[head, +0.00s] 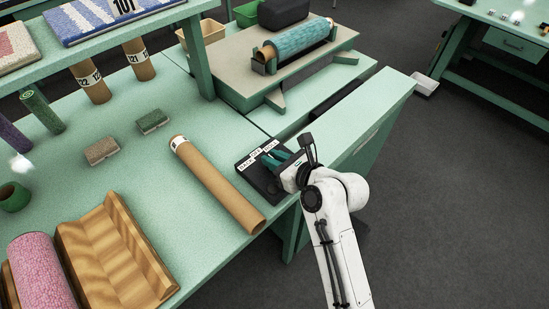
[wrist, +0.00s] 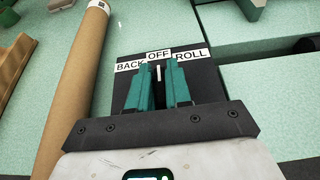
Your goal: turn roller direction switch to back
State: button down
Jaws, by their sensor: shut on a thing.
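The roller direction switch is a black box (head: 258,181) on the green bench near its front edge. In the wrist view the box (wrist: 123,82) carries white labels reading BACK (wrist: 130,66), OFF (wrist: 158,55) and ROLL (wrist: 189,56), from left to right. My gripper (wrist: 161,78) is over the box with its teal fingers shut on the switch knob. The fingers hide most of the knob. A thin white mark (wrist: 158,73) shows between them, in line with OFF. In the head view my gripper (head: 275,159) reaches the box from the right.
A cardboard tube (head: 216,185) lies close to the left of the box. A teal-covered roller (head: 297,44) sits on a raised stand behind. Wooden cradles (head: 115,250), brushes (head: 153,121) and a shelf post (head: 196,60) stand to the left. Open floor (head: 440,200) lies right.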

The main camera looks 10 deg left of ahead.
jog(key=shift+d+g, duration=0.1)
jog(key=shift+g, duration=0.2)
jog(key=n+g+y+p, duration=0.1)
jog(key=n+g+y, duration=0.1)
jog(key=n+g, duration=0.1)
jog(key=shift+r+n+p, duration=0.1)
jog(key=shift+n+p, duration=0.3)
jog(key=n+g, duration=0.5)
jog(key=g, duration=0.1)
jog(key=shift+y, duration=0.3)
jog(key=shift+g, duration=0.3)
jog(key=shift+f, duration=0.2)
jog(key=c, duration=1.1)
grip_release()
jog(key=shift+c, duration=0.2)
jog(key=shift+r, duration=0.1)
jog(key=b+v, duration=0.1)
jog(key=v, duration=0.9)
jog(key=shift+d, duration=0.3)
